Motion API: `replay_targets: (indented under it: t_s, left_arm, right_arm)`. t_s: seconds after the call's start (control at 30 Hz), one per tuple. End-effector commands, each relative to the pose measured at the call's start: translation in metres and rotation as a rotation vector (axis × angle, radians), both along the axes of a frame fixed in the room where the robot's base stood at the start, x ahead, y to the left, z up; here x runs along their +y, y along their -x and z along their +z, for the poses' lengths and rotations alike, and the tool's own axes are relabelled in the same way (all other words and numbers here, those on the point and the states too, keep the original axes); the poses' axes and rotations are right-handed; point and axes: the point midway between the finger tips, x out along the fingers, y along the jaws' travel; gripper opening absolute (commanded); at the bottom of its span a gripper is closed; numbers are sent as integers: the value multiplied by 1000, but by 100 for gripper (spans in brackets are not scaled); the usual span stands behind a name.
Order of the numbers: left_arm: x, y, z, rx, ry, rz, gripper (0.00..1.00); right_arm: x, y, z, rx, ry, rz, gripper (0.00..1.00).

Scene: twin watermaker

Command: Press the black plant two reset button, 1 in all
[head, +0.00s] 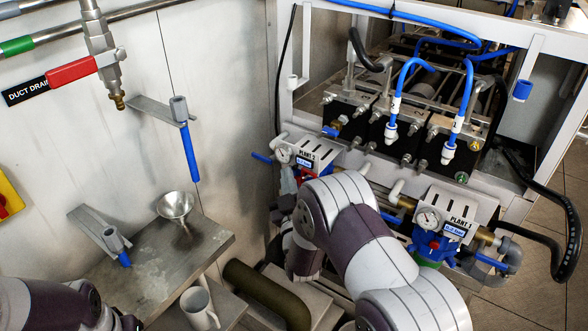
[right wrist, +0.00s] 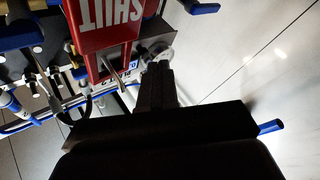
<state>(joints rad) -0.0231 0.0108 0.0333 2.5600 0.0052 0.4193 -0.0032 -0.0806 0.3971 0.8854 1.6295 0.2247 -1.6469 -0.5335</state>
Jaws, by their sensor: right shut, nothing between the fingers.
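The plant 2 panel (head: 312,152), a white plate with slots, a round gauge and a blue label, is at the middle of the head view. My right arm reaches up to it and covers its lower part. My right gripper shows dark and partly hidden just below the panel. In the right wrist view my right gripper (right wrist: 157,72) is shut and empty, its tips close to a pale round gauge (right wrist: 160,52) beside a red SHUT sign (right wrist: 108,28). I cannot make out the black reset button in either view. Part of my left arm shows at the lower left; its gripper is out of view.
The plant 1 panel (head: 459,212) stands to the right, with a blue and red fitting below. A metal shelf (head: 205,255) with a funnel (head: 175,206) and a white mug (head: 198,306) are at the left. A black hose (head: 560,215) loops at the right.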

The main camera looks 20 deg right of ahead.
Motion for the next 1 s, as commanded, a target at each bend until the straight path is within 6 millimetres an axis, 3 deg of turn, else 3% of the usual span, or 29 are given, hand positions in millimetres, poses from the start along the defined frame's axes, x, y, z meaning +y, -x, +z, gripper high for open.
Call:
replay_targets:
  t_s: [1.0]
  left_arm:
    - [0, 0, -5, 0, 0, 0, 26]
  right_arm:
    - [-8, -6, 0, 0, 0, -1, 0]
